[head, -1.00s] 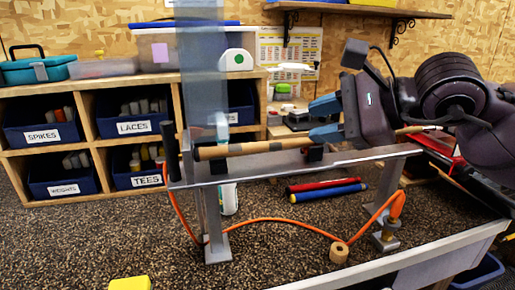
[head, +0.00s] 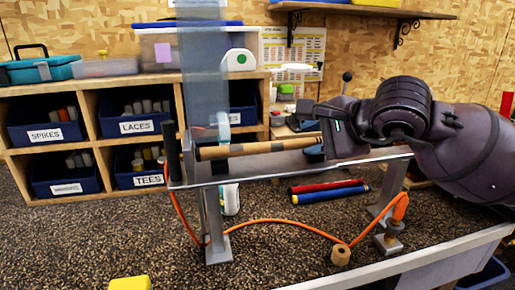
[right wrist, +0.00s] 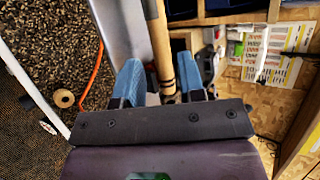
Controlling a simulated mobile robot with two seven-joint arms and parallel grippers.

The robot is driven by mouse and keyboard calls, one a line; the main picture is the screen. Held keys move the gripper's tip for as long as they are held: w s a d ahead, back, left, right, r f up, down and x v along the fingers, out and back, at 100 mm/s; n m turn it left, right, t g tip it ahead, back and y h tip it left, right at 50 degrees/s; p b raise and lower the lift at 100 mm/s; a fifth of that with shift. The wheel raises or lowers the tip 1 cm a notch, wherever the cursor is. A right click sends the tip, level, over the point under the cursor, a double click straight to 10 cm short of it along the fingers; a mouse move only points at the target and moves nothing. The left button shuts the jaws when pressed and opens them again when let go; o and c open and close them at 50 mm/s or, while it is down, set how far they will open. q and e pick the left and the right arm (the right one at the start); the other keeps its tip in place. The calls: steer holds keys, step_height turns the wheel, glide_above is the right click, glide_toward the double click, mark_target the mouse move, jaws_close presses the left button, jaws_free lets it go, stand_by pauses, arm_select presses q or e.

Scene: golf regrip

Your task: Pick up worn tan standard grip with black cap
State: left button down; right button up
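The worn tan grip (head: 262,148) lies level along the metal stand in the head view, with a dark band near its left part. A black upright piece (head: 171,152) stands at its left end; I cannot tell whether this is the cap. My right gripper (head: 318,137) is at the grip's right part and hides what lies beyond. In the right wrist view the gripper's blue fingers (right wrist: 168,68) are apart, with the tan grip (right wrist: 160,45) running between them, nearer the right finger. Contact is not clear. My left gripper is not in view.
The metal stand (head: 225,170) carries the grip, with a translucent panel (head: 205,70) upright at its left. An orange hose (head: 285,222) loops below. Red and blue tubes (head: 328,192) lie behind. Labelled cubbies (head: 85,145) stand at the back left. A yellow block (head: 130,283) is in front.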

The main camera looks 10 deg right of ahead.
mark_target(296, 142)
steer(key=shift+x, duration=2.25)
steer(key=shift+a, duration=0.1)
jaws_close()
steer(key=shift+r, duration=0.85)
steer(key=s+d+p, duration=0.4)
steer(key=s+p, duration=0.2)
steer(key=s, duration=0.2)
steer(key=s+d+p, duration=0.4)
steer(key=s+p, duration=0.2)
steer(key=s, duration=0.2)
steer(key=shift+d, duration=0.2)
